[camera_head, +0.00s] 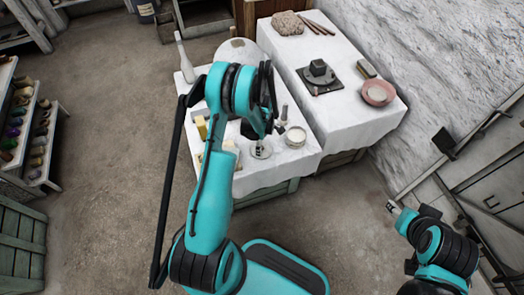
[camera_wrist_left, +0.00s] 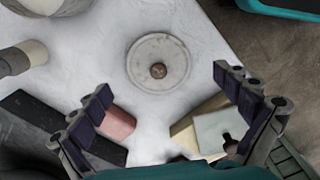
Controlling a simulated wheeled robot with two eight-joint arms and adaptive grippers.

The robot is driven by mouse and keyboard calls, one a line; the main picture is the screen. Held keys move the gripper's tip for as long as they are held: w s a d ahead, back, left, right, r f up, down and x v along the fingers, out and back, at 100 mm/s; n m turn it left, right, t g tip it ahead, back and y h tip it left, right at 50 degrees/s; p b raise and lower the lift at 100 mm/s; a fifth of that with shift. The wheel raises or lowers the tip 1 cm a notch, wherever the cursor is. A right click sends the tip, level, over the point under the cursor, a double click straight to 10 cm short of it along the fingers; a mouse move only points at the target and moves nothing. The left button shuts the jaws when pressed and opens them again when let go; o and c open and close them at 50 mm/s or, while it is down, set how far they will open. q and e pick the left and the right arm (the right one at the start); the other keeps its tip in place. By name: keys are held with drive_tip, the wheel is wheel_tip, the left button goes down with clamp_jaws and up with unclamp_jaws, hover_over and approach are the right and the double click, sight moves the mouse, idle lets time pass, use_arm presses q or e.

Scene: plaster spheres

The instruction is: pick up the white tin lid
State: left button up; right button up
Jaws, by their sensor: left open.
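The white tin lid (camera_wrist_left: 145,80) is a round, pale disc with a small brown knob (camera_wrist_left: 158,71) at its middle. It lies flat on the white-covered table, and in the head view it shows partly (camera_head: 260,152) below my left gripper (camera_head: 256,140). In the left wrist view my left gripper (camera_wrist_left: 162,84) is open, its two fingers spread apart with nothing between them. The lid lies beyond the fingertips, roughly centred between them. My right gripper (camera_head: 393,207) is at the right, away from the table; its jaws are too small to judge.
A white round tin (camera_head: 296,136) stands right of the lid. A pink block (camera_wrist_left: 118,123), a yellow block (camera_wrist_left: 190,125) and a dark slab (camera_wrist_left: 35,112) lie near my left fingers. A pale bottle (camera_head: 183,60) stands at the table's left edge. A second table holds a pink bowl (camera_head: 377,94).

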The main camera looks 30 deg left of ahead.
use_arm(q)
wheel_tip(320, 180, down, 4)
drive_tip(key=shift+w+a+f+b, duration=0.1)
drive_tip(key=shift+w+a+b, duration=0.05)
drive_tip(key=shift+b, duration=0.75)
drive_tip(key=shift+c, duration=0.9)
drive_tip(key=c, duration=0.9)
drive_tip(key=shift+c, duration=1)
drive_tip(key=shift+c, duration=0.3)
